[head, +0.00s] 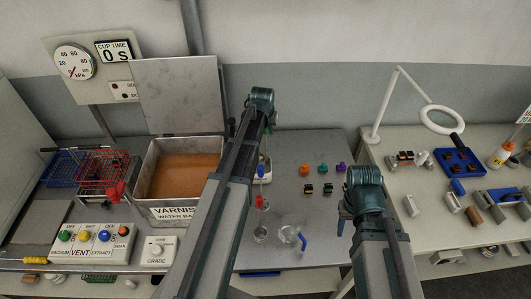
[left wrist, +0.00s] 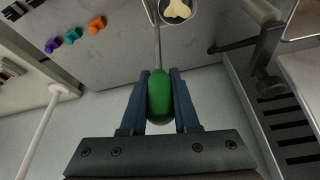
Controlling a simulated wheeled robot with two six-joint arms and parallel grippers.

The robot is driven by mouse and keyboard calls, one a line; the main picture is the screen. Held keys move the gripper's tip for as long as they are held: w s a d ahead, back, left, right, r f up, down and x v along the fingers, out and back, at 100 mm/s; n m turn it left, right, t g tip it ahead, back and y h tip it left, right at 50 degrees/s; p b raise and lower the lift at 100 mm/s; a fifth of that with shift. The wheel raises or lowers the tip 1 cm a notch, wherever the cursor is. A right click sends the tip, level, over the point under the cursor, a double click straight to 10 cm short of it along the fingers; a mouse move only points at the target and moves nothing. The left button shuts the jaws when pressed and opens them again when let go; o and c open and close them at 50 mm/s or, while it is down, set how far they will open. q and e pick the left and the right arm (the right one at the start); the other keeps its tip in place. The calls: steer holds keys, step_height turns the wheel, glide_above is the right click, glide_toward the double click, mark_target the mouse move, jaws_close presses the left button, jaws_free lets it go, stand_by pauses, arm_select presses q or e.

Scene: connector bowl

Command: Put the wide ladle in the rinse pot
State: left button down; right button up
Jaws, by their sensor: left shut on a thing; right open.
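My left gripper (head: 266,128) is shut on the green handle (left wrist: 160,100) of a long-shafted utensil, which shows between the fingers in the left wrist view. A utensil with a red handle (head: 262,202) and a small round bowl (head: 260,233) shows on the bench in the head view. A clear glass pot with a blue handle (head: 303,241) stands beside it. My right gripper (head: 345,218) is open and empty at the bench's right edge.
A varnish tank (head: 181,212) with brown liquid and a raised lid stands left of my left arm. Wire baskets (head: 103,166) and a control panel (head: 93,243) are further left. Small coloured connectors (head: 322,168) lie behind the glass pot. A second table holds a lamp (head: 441,119).

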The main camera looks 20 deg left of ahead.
arm_select(q)
step_height(320, 180, down, 3)
steer(key=shift+f+b, duration=0.15)
steer(key=shift+b, duration=0.85)
arm_select(e)
step_height(320, 180, down, 3)
steer(key=shift+f, duration=0.1)
arm_select(q)
steer(key=shift+f, duration=0.1)
arm_select(e)
steer(key=shift+f, duration=0.1)
arm_select(q)
step_height(320, 180, down, 4)
steer(key=b, duration=0.3)
steer(key=shift+r+b, duration=0.25)
steer(key=shift+b, duration=0.1)
arm_select(e)
step_height(320, 180, down, 4)
steer(key=shift+r, duration=0.25)
arm_select(q)
steer(key=shift+f, duration=0.15)
steer(key=c, duration=0.7)
jaws_free()
arm_select(e)
steer(key=shift+f, duration=0.15)
arm_select(q)
steer(key=shift+o, duration=0.2)
